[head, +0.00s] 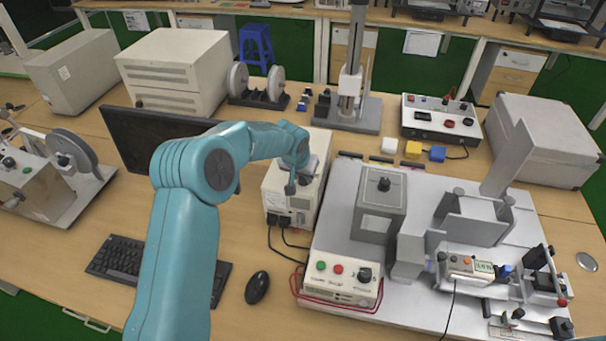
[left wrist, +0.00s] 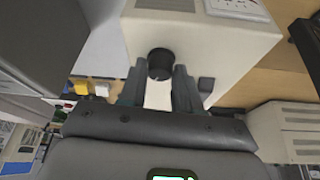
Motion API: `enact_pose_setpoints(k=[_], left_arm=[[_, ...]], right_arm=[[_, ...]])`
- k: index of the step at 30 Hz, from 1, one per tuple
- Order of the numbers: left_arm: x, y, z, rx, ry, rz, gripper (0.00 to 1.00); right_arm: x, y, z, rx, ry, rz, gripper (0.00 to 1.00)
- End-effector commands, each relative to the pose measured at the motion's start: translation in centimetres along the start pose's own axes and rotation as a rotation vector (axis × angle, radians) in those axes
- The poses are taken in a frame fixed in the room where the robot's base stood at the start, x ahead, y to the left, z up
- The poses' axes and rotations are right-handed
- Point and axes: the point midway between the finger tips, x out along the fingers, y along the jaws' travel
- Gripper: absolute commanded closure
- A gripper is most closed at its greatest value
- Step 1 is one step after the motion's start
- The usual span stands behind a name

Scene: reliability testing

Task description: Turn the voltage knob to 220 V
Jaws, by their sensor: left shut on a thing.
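The voltage box (head: 284,207) is a beige unit with sockets on its front, standing left of the grey test plate in the head view. In the left wrist view, its pale body (left wrist: 215,35) fills the top, with a white socket panel at the upper right. The black round voltage knob (left wrist: 160,62) sits between the two dark fingers of my left gripper (left wrist: 160,72), which is shut on it. In the head view, my left gripper (head: 293,184) is over the box and hides the knob. The knob's markings are not readable. My right gripper is not in view.
A black monitor (head: 150,135) and a keyboard (head: 120,258) are at the left, with a mouse (head: 257,287) in front of the box. The grey plate (head: 335,215) with test fixtures lies right of the box. Spools (head: 239,80) stand behind.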

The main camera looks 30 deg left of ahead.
Motion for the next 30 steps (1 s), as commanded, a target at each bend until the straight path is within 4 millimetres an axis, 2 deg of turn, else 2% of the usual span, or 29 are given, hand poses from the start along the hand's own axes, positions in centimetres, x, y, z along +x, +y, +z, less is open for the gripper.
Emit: enact_pose_setpoints(k=[12,30], left_arm=[[0.04,-0.13,-0.19,0.210,0.006,0.087,0.98],[0.04,-0.09,-0.18,0.259,0.006,0.106,0.98]], right_arm=[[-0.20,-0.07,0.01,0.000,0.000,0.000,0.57],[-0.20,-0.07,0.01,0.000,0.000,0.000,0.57]])
